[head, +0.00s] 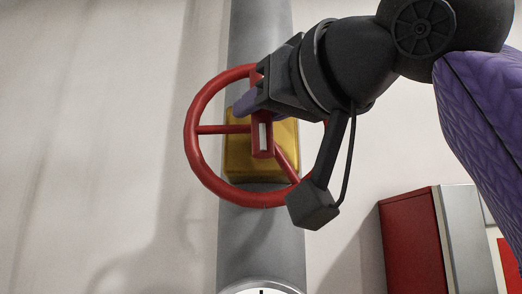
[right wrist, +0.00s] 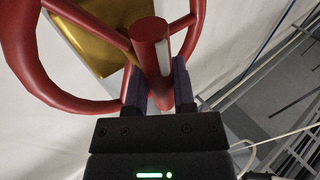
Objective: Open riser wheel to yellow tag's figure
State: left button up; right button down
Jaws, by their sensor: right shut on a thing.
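The red riser wheel (head: 192,150) stands upright in front of a grey vertical pipe (head: 262,235). It has a round rim, spokes and a red hub piece with a white stripe (head: 262,138). A yellow block or plate (head: 235,160) sits behind the wheel; it also shows in the right wrist view (right wrist: 105,45). I see no readable figure on it. My right gripper (head: 243,104) is shut on the wheel inside the rim, close to the hub. In the right wrist view its purple fingers (right wrist: 160,88) flank red metal beside the striped hub piece (right wrist: 148,38). My left gripper is out of view.
A white dial (head: 262,288) shows partly at the bottom edge, on the pipe. A red cabinet (head: 410,245) stands at the lower right. The pale wall left of the wheel is clear. Metal railing or racking (right wrist: 285,75) shows at right in the right wrist view.

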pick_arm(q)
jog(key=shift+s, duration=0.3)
pick_arm(e)
jog(key=c, duration=0.7)
grip_release()
jog(key=shift+c, duration=0.2)
jog(key=shift+s+d+f, duration=0.1)
jog(key=shift+s+d, duration=0.05)
jog(key=shift+s, duration=0.05)
pick_arm(q)
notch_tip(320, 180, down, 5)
jog(key=b, duration=0.4)
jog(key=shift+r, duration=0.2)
pick_arm(e)
jog(key=v, duration=0.9)
jog(key=shift+s, duration=0.2)
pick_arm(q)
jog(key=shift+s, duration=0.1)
pick_arm(e)
jog(key=shift+d, duration=0.15)
